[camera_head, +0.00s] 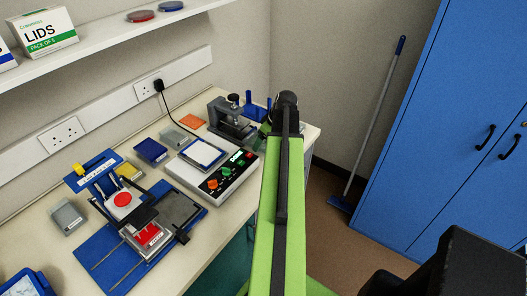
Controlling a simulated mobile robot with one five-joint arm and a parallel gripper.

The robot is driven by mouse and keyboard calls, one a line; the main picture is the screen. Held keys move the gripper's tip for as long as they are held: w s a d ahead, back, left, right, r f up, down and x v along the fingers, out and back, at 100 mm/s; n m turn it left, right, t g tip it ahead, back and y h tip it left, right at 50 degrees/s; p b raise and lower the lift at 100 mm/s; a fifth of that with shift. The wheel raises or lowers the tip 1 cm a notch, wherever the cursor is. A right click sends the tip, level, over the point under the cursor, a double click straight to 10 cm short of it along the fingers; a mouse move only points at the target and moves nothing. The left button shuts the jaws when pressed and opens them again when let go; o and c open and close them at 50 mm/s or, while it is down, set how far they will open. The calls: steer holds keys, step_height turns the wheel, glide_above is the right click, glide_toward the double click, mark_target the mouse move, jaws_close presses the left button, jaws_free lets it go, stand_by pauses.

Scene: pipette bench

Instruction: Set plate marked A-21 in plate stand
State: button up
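I cannot read the mark A-21 on any plate. Plate-like boxes on the bench include a dark blue one (151,152), a grey one (67,217) and a white-topped one (202,154) on the control unit. A blue piece with upright posts (249,101) stands at the far end of the bench and may be the plate stand; my arm partly hides it. My green arm stretches up the middle of the view to a black joint. My gripper does not show.
The control unit (226,181) with coloured knobs sits mid-bench. A blue-based rig (98,258) with a red disc fills the near left. A grey press-like device (229,120) stands behind. A shelf (120,34) overhangs the bench. A blue cabinet (452,110) and a mop (373,125) are at right.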

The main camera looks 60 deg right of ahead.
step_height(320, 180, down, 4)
steer(key=b, duration=0.4)
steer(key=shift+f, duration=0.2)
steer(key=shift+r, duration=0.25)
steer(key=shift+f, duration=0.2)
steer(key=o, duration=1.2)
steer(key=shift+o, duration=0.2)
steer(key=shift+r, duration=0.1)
